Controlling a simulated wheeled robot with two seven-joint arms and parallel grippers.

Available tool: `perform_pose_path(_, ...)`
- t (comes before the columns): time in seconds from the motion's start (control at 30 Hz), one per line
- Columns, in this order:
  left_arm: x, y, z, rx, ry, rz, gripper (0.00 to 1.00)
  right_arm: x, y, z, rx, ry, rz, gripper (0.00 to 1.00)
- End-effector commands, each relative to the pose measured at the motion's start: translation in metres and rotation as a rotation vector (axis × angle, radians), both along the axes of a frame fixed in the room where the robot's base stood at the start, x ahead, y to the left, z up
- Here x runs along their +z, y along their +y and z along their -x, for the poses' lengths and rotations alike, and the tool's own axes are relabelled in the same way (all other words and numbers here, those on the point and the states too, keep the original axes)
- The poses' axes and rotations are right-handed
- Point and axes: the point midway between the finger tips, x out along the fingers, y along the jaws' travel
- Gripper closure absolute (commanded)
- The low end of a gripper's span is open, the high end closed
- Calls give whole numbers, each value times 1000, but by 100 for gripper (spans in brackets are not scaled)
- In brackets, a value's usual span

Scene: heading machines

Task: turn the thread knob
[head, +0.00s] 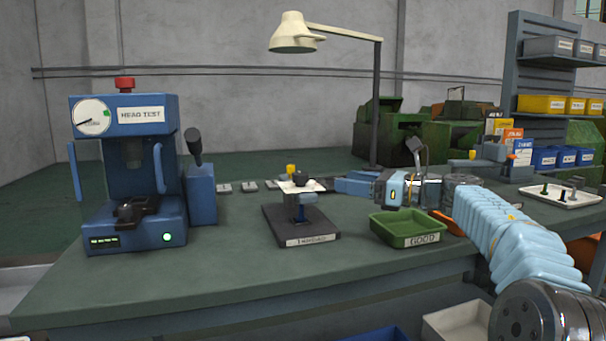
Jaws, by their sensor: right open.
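A small fixture (313,238) with a dark base and a front label too small to read surely stands mid-bench. A black knob (300,178) sits on top of it, above a pale plate and a blue post; I take this as the thread knob. My right gripper (352,184) reaches in from the right, pointing left. It is to the right of the knob and looks apart from it, with nothing seen between its fingers. Its fingers are small and hard to make out. My left gripper is out of view.
A blue head test machine (125,165) stands at the left. A green tray marked GOOD (407,241) lies below my right wrist. A lamp (376,105) rises behind. A white tray (568,198) is at the right. The front left bench is clear.

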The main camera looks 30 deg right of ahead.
Motion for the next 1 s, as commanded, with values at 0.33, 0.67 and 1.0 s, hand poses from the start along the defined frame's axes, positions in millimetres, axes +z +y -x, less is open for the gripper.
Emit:
perform_pose_path(0.33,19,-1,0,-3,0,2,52,2,42,-68,4,3,-3,33)
perform_pose_path(0.67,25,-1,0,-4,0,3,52,0,59,-96,1,1,-2,33)
perform_pose_path(1.0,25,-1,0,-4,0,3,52,0,59,-96,1,2,-3,47)
